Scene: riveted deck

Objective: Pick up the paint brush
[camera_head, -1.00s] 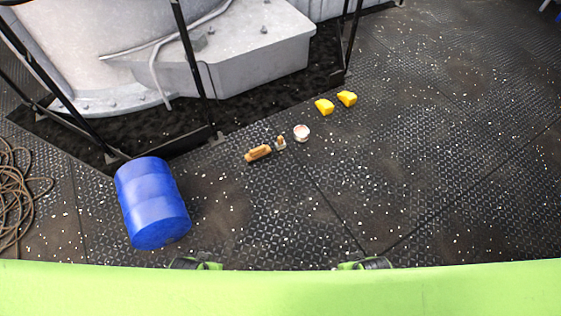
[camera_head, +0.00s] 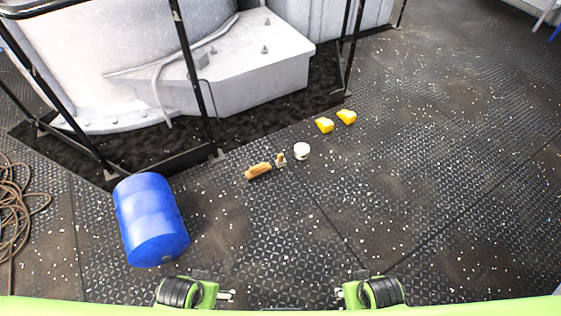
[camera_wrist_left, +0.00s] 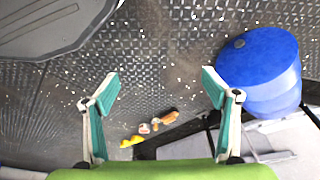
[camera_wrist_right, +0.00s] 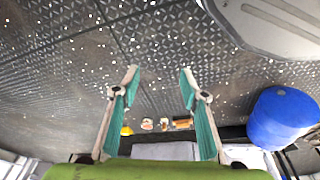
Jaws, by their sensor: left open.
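A small upright piece (camera_head: 281,160) with a brownish top and pale lower part stands on the deck and looks like the paint brush, though it is too small to be sure. A tan, wooden-looking block (camera_head: 258,171) lies just left of it, and a white can (camera_head: 302,151) stands just right. The small piece also shows in the right wrist view (camera_wrist_right: 164,124). My left gripper (camera_wrist_left: 160,88) is open and empty. My right gripper (camera_wrist_right: 159,85) is also open and empty. Both grippers are low in the head view, well short of these items.
Two yellow wedges (camera_head: 335,121) lie beyond the can. A blue barrel (camera_head: 150,222) stands at the left, with coiled rope (camera_head: 20,205) farther left. Black railing posts (camera_head: 190,75) and a grey machine base (camera_head: 245,60) lie behind. The deck at the right is clear.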

